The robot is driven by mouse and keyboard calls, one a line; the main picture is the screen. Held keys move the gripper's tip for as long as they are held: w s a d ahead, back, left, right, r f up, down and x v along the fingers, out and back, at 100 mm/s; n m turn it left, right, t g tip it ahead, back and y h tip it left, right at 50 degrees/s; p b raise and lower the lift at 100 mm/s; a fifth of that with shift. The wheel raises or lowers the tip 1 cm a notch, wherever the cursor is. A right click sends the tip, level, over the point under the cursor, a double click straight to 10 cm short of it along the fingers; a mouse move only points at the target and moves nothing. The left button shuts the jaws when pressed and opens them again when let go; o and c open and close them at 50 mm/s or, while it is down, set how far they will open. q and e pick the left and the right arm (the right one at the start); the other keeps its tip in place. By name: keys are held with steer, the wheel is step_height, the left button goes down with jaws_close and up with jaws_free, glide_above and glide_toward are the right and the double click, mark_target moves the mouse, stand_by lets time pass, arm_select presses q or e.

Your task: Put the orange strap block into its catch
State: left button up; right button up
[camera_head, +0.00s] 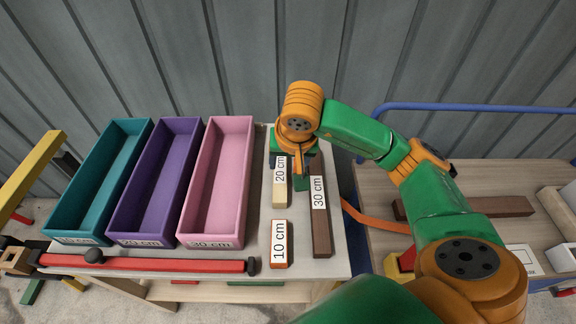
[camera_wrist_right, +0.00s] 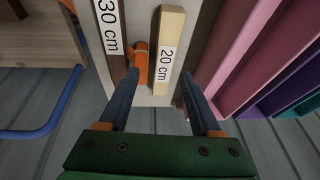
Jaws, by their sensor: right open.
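My right gripper (camera_head: 293,165) points down over the far part of the light table; its fingers show open and empty in the right wrist view (camera_wrist_right: 160,82). A small orange block (camera_wrist_right: 138,62), likely the strap block, lies between the 30 cm and 20 cm bars, right by the left fingertip in that view; I cannot tell if they touch. In the head view it is hidden by my gripper. An orange strap (camera_head: 375,217) spans the gap to the right-hand table. I cannot identify the catch for certain. My left gripper is not seen.
The 20 cm bar (camera_head: 280,190), 30 cm bar (camera_head: 320,220) and 10 cm block (camera_head: 279,245) lie close together. Teal (camera_head: 72,225), purple (camera_head: 122,215) and pink (camera_head: 190,222) bins stand left. A red bar (camera_head: 170,264) runs along the front edge. A blue rail (camera_head: 470,106) is behind right.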

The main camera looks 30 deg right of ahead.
steer(key=shift+h, duration=0.6)
steer(key=d+f, duration=0.1)
steer(key=w+d+f, duration=0.1)
steer(key=d+f, duration=0.1)
steer(key=w+d+f+p, duration=0.1)
steer(key=f, duration=0.1)
steer(key=shift+d+f, duration=0.15)
jaws_close()
